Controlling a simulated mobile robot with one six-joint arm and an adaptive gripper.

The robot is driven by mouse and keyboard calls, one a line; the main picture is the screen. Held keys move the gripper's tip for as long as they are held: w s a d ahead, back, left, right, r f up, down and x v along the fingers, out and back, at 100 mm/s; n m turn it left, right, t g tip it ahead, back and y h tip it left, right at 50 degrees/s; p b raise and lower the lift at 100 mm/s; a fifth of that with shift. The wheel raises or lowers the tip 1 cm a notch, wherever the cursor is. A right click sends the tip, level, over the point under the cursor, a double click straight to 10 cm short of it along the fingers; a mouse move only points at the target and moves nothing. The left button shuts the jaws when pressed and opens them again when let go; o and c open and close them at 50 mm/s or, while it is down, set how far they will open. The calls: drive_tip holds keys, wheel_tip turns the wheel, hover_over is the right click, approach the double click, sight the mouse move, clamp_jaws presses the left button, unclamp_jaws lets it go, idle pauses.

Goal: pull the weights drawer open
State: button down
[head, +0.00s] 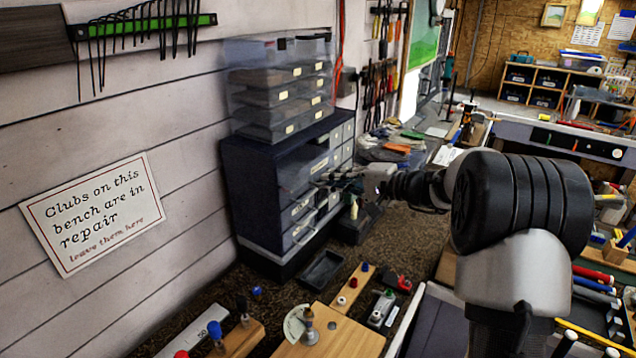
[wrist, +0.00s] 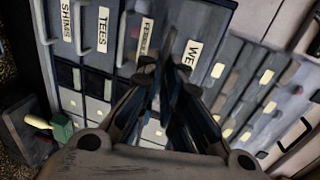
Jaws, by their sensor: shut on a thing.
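The dark blue drawer cabinet (head: 250,185) stands against the wall in the head view, with grey labelled drawers on its front. In the wrist view the weights drawer shows a partly covered label (wrist: 190,58) reading "WE". Drawers labelled "SHIMS" (wrist: 66,20) and "TEES" (wrist: 103,30) are to its left. My gripper (head: 330,178) is at the cabinet front. In the wrist view its fingers (wrist: 163,82) are close together at the weights drawer, shut on its handle. The fingers hide the grip itself. I cannot tell how far the drawer stands out.
Clear stacked drawers (head: 280,85) sit on top of the cabinet. A black tray (head: 322,270) lies on the bench in front of it.

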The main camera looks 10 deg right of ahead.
drive_tip(key=v, duration=0.2)
drive_tip(key=shift+s+d+f+b, duration=0.2)
drive_tip(key=shift+s+d+b, duration=0.1)
drive_tip(key=c, duration=1.8)
unclamp_jaws()
drive_tip(key=shift+o, duration=0.2)
drive_tip(key=v, duration=1.2)
